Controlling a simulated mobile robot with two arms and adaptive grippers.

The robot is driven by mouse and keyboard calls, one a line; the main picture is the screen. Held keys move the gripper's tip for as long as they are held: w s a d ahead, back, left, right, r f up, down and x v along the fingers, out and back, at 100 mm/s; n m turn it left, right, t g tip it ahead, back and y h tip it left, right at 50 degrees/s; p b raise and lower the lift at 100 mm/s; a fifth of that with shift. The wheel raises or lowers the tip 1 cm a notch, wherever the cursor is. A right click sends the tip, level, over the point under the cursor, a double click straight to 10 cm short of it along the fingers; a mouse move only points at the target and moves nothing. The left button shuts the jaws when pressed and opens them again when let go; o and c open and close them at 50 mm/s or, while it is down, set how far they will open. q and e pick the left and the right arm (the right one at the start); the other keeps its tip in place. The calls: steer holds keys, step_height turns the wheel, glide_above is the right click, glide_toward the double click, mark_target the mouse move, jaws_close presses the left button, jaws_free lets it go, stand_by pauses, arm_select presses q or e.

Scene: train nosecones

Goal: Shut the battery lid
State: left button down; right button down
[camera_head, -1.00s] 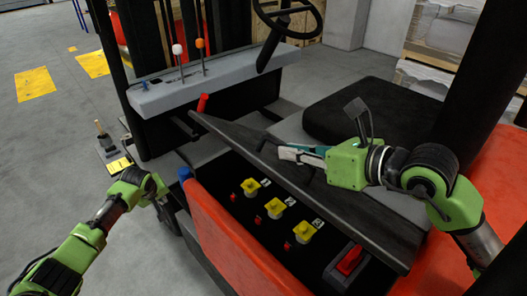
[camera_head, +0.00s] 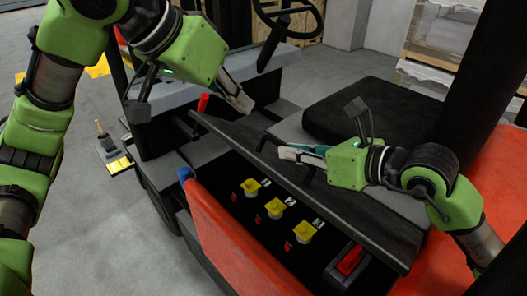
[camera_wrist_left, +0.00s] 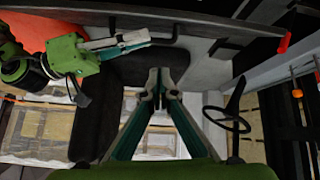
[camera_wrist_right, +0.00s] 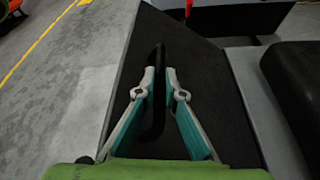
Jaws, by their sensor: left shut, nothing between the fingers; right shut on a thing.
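The dark battery lid (camera_head: 368,218) stands tilted open over the battery compartment (camera_head: 262,212) in the head view. My right gripper (camera_head: 290,153) is shut on the lid's black handle (camera_wrist_right: 158,110), which runs between its fingertips in the right wrist view. The dark lid face (camera_wrist_right: 205,80) lies behind the handle. My left gripper (camera_head: 243,102) is shut and empty, above the lid's far left end by the dashboard. In the left wrist view its fingertips (camera_wrist_left: 160,88) are together with nothing between them.
The compartment holds yellow knobs (camera_head: 279,208) and red switches. An orange side panel (camera_head: 230,235) with a blue-tipped lever (camera_head: 184,174) borders it. A black seat (camera_head: 365,112), steering wheel (camera_head: 288,15) and red-tipped lever (camera_head: 203,102) are close by.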

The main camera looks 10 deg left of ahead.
arm_select(q)
steer(key=s+d+m, duration=0.2)
steer(key=s, duration=0.1)
arm_select(e)
steer(key=shift+w+r, duration=0.1)
steer(key=shift+r, duration=0.25)
arm_select(q)
glide_above(264, 165)
steer(key=w+d, duration=0.1)
steer(key=f, duration=0.7)
steer(key=shift+w, duration=0.2)
steer(key=f, duration=0.3)
steer(key=shift+s+a, duration=0.35)
steer(key=shift+s, duration=0.05)
steer(key=shift+s+a+f, duration=0.25)
steer(key=shift+s+f, duration=0.05)
steer(key=shift+f, duration=0.1)
